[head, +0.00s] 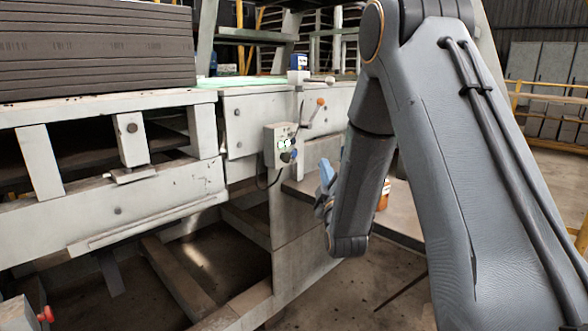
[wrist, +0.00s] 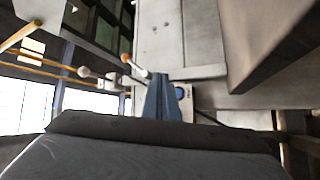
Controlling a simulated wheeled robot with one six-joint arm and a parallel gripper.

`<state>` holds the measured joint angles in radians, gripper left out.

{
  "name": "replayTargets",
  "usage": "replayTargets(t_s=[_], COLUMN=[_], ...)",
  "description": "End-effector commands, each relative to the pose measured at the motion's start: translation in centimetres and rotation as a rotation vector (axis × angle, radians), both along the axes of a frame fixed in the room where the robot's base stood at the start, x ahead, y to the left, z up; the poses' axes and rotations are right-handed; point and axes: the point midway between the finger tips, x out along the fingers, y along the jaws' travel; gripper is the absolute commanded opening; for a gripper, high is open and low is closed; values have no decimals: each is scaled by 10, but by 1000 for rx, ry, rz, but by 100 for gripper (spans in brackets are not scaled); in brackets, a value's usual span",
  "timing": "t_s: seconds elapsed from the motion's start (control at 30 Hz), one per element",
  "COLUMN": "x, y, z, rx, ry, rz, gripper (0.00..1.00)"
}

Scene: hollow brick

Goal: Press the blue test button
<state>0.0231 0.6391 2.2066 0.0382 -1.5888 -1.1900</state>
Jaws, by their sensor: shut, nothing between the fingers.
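A small pale control box (head: 277,148) is fixed to the front of the machine frame in the head view. It carries a few small buttons, and a blue button (head: 286,157) shows low on its face. In the wrist view the blue button (wrist: 180,92) is just right of my fingers, on the partly hidden box (wrist: 187,104). My gripper (head: 325,172) has its blue-grey fingers shut and empty. In the head view it is to the right of the box and a little lower, with a gap between them. The fingers (wrist: 160,78) also show in the wrist view.
A lever with an orange knob (head: 320,101) stands above and right of the box. A dark cable (head: 268,183) hangs below the box. A stack of grey boards (head: 95,45) lies at upper left. A red knob (head: 46,314) shows at lower left.

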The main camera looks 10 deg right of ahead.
Motion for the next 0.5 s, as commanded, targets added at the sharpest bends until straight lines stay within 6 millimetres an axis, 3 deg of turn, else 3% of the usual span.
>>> replayTargets(t_s=[0.2, 0.5], x=[-2, -3], y=[-1, -1], z=[1, 3], rx=[-73, -75], ry=[-110, -115], rz=[-31, -32], gripper=[0, 0])
